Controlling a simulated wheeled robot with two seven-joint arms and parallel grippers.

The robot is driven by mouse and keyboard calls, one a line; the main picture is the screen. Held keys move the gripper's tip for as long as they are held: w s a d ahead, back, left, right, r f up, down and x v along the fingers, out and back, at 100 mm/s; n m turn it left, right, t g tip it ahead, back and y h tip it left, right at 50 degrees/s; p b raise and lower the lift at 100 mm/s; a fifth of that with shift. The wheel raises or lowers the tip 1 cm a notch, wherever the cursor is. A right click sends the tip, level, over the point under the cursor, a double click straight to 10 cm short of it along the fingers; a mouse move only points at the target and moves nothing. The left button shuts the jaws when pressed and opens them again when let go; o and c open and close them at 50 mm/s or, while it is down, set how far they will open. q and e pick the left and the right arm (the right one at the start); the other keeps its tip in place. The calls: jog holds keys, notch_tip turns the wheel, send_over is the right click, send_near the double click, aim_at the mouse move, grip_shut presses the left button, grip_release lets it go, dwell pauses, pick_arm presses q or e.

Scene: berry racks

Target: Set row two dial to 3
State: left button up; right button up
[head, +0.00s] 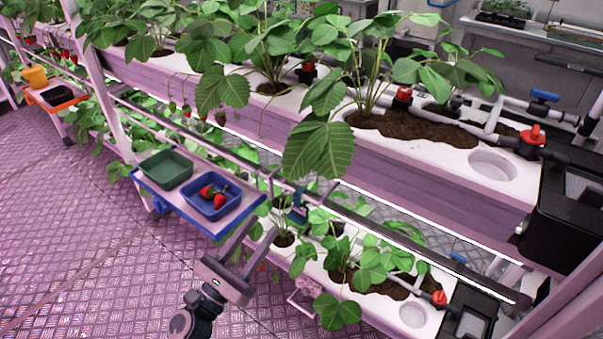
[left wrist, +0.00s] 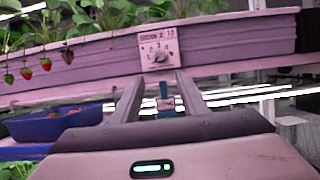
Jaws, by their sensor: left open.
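A white dial plate (left wrist: 160,44) with printed numbers and a small grey knob (left wrist: 162,57) is on the front of a pale planting trough in the left wrist view. Its heading is small but seems to include a 2; I cannot tell which number the knob points to. My left gripper (left wrist: 159,78) is open, its two fingers apart below the plate, and nothing is held between them. In the head view the left gripper (head: 262,230) reaches up beside the blue-edged shelf. The dial plate is not clearly visible there. My right gripper is not in view.
A shelf (head: 147,181) holds a green tray (head: 165,169) and a blue tray (head: 231,209) with strawberries, close left of the gripper. A dark rail (head: 345,212) with a teal clip (head: 298,208) runs before the troughs. Leaves (head: 318,150) hang over the upper trough.

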pick_arm(q)
jog(key=p, duration=0.2)
send_near(306, 165)
jog(key=p+x, duration=0.2)
jog(key=x, duration=0.6)
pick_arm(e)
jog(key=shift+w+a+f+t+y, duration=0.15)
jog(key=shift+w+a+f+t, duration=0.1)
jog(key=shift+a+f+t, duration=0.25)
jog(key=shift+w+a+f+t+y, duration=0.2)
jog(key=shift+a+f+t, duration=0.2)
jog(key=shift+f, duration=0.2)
pick_arm(q)
grip_shut()
